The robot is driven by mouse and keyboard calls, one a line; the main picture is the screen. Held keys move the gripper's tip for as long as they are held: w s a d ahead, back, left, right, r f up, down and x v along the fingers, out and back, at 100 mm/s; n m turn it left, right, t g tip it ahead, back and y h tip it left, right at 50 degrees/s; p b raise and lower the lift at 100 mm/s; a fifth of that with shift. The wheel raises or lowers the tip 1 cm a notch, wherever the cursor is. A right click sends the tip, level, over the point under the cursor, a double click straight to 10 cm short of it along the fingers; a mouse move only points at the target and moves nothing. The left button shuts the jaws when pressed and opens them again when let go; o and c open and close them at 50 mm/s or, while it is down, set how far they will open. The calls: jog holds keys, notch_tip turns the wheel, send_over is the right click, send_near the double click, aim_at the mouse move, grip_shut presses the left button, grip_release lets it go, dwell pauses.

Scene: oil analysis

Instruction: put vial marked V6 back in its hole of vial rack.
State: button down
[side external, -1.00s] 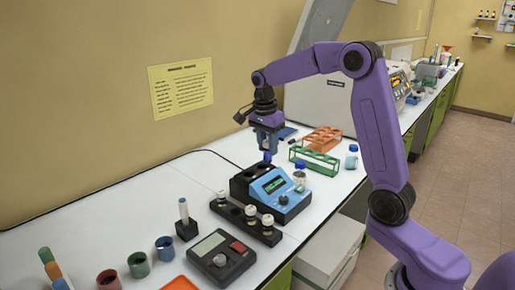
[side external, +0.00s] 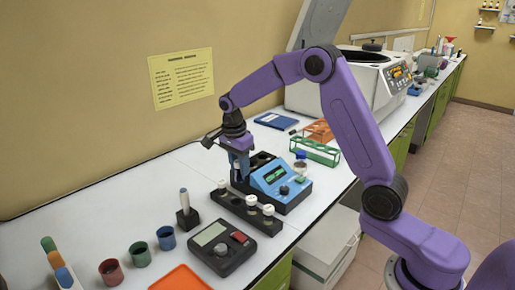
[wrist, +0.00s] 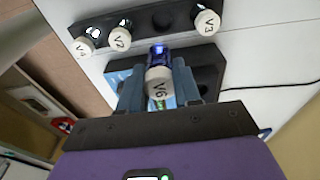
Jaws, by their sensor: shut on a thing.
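My gripper (wrist: 158,80) is shut on vial V6 (wrist: 158,86), whose white cap faces the wrist camera; the dark blue lower part of the vial shows beyond it. A dark empty hole lies between V2 and V3. The height of V6 above the rack is unclear.
The blue device (side external: 275,178) with a black holed block stands just behind the rack. A black instrument (side external: 222,248), a pen holder (side external: 187,217) and coloured cups (side external: 166,238) are in front.

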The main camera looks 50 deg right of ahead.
jog(key=shift+w+a+f, duration=0.2)
jog(key=shift+a+f, duration=0.1)
jog(key=shift+f, duration=0.2)
jog(key=shift+w+a+f, duration=0.2)
jog(key=shift+a+f, duration=0.05)
jog(key=shift+f, duration=2.7)
jog(key=shift+f, duration=1.25)
jog(key=shift+c, duration=2)
grip_release()
jog(key=shift+r, duration=3.55)
